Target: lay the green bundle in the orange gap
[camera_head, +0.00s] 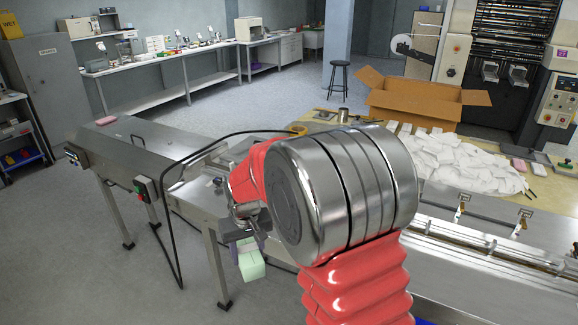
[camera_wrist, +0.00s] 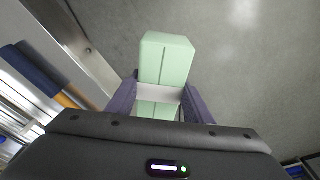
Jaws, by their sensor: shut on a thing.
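The green bundle (camera_wrist: 166,60) is a pale green block with a white band around its middle. It is between the two purple fingers of my gripper (camera_wrist: 160,97), which is shut on it. In the head view the bundle (camera_head: 250,262) hangs below my gripper (camera_head: 244,242), out over the grey floor beside the steel machine (camera_head: 196,195). My red and silver arm hides much of the machine behind it. I cannot make out the orange gap for certain; an orange strip (camera_wrist: 70,100) beside a dark blue piece (camera_wrist: 36,68) shows at the left of the wrist view.
A black cable (camera_head: 166,200) loops beside the machine. A table at the right holds a pile of white packets (camera_head: 460,160) and an open cardboard box (camera_head: 420,98). A pink block (camera_head: 105,121) lies on the machine's far left end.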

